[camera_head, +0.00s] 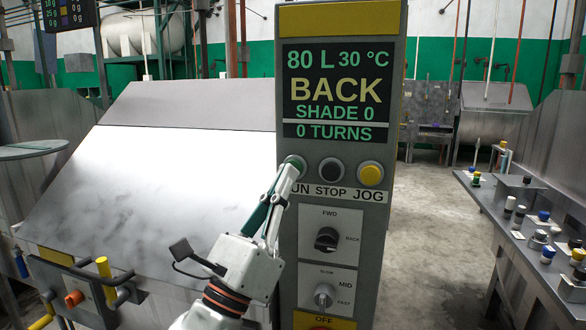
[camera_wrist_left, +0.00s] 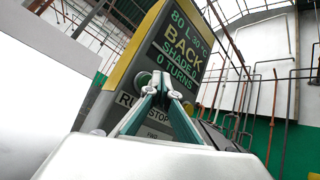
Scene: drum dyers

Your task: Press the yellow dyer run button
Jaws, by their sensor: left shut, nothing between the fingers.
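The yellow dyer's control panel (camera_head: 345,150) stands upright with a yellow top band. Its display (camera_head: 335,95) reads 80 L, 30 °C, BACK, SHADE 0, 0 TURNS. The run button (camera_head: 297,161) is at the left of the button row, mostly covered by my fingertips; the "RUN" label is partly hidden. My left gripper (camera_head: 292,168) is shut and empty, its tips at the button; I cannot tell if they touch it. In the left wrist view the shut tips (camera_wrist_left: 160,86) are in front of the panel, beside a round button (camera_wrist_left: 143,79). My right gripper is not in view.
The black stop button (camera_head: 331,170) and yellow jog button (camera_head: 370,174) sit close to the right. Below are a FWD/BACK knob (camera_head: 326,239) and a speed knob (camera_head: 323,296). A bench (camera_head: 520,235) with small bottles stands at right; open floor lies between.

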